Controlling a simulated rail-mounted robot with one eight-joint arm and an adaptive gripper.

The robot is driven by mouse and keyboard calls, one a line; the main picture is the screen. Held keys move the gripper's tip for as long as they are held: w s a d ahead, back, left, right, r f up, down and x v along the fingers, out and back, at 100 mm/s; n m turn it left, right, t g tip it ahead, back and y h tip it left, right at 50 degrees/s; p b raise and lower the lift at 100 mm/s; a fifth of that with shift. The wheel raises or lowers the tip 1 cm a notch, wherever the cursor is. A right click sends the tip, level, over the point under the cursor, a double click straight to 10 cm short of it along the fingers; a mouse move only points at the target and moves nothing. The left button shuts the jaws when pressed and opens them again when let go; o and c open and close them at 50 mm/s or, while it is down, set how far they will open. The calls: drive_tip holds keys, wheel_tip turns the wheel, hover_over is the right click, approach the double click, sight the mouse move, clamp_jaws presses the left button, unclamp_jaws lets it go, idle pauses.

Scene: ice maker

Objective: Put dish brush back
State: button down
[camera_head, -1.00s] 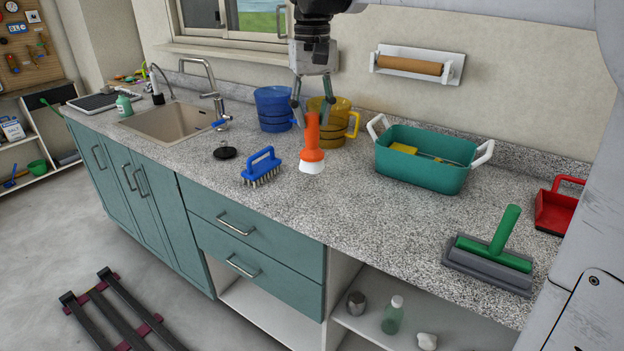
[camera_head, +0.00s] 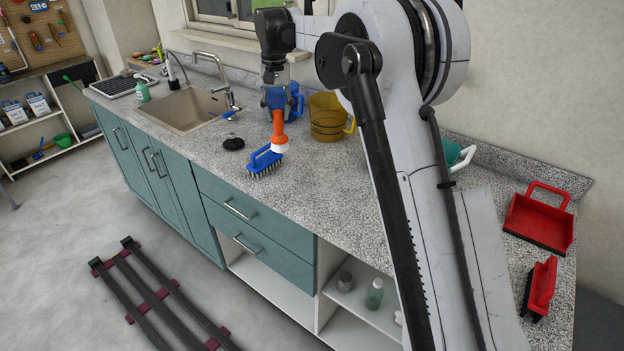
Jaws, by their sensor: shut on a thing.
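The dish brush (camera_head: 279,132), with an orange handle and a white head, hangs head down from my gripper (camera_head: 277,107). My gripper is shut on the top of the handle. In the picture the brush head lies just above and right of the blue scrub brush (camera_head: 266,159) on the counter; I cannot tell the exact height of the gap. The blue pitcher (camera_head: 298,101) is partly hidden behind my gripper. The teal tub (camera_head: 452,152) is mostly hidden by my arm.
The granite counter (camera_head: 312,190) has free room in front of the amber pitcher (camera_head: 327,118). A black sink plug (camera_head: 233,143) and the sink (camera_head: 183,108) are to the left. A red dustpan (camera_head: 540,216) and red brush (camera_head: 541,287) are on the right. A window is behind.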

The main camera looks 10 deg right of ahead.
drive_tip(key=shift+w+a+f, duration=0.15)
drive_tip(key=shift+w, duration=0.1)
drive_tip(key=shift+f, duration=0.25)
drive_tip(key=s+d+f+p, duration=0.1)
drive_tip(key=s+d+f, duration=0.6)
drive_tip(key=f, duration=0.3)
drive_tip(key=shift+s+d+f+p, duration=0.3)
drive_tip(key=shift+d+f+p, duration=0.05)
drive_tip(key=shift+d, duration=0.5)
drive_tip(key=shift+f, duration=0.2)
drive_tip(key=c, duration=1.5)
unclamp_jaws()
drive_tip(key=shift+o, duration=0.4)
drive_tip(key=shift+r, duration=0.15)
